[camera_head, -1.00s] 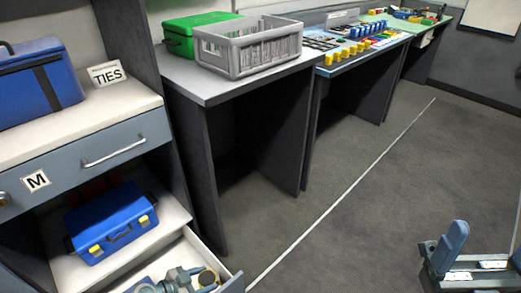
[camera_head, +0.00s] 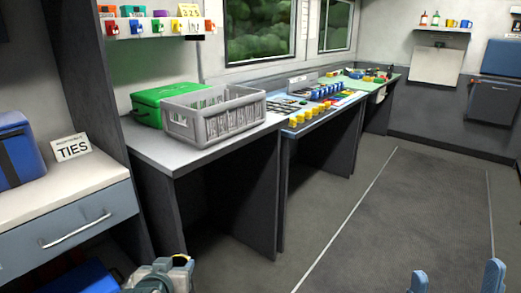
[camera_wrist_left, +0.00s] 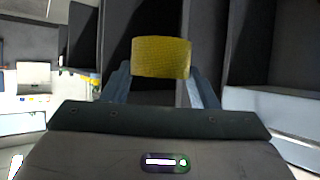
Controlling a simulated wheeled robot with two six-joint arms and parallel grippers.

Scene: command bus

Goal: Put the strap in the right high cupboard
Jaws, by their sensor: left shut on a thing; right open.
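The strap (camera_wrist_left: 161,57) is a yellow woven roll between the two fingers of my left gripper (camera_wrist_left: 160,80) in the left wrist view. In the head view my left gripper (camera_head: 165,275) shows at the bottom edge, left of centre, in front of the grey bench; a small pale yellow patch by it may be the strap. My right gripper (camera_head: 457,279) is at the bottom right, its two blue fingers apart and empty. I cannot make out the right high cupboard in either view.
A grey crate (camera_head: 211,118) and a green case (camera_head: 160,104) stand on the bench. At left are a blue bag (camera_head: 18,150), a TIES sign (camera_head: 71,147) and a drawer (camera_head: 70,228). A peg shelf (camera_head: 150,29) hangs above. Floor (camera_head: 400,215) at right is clear.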

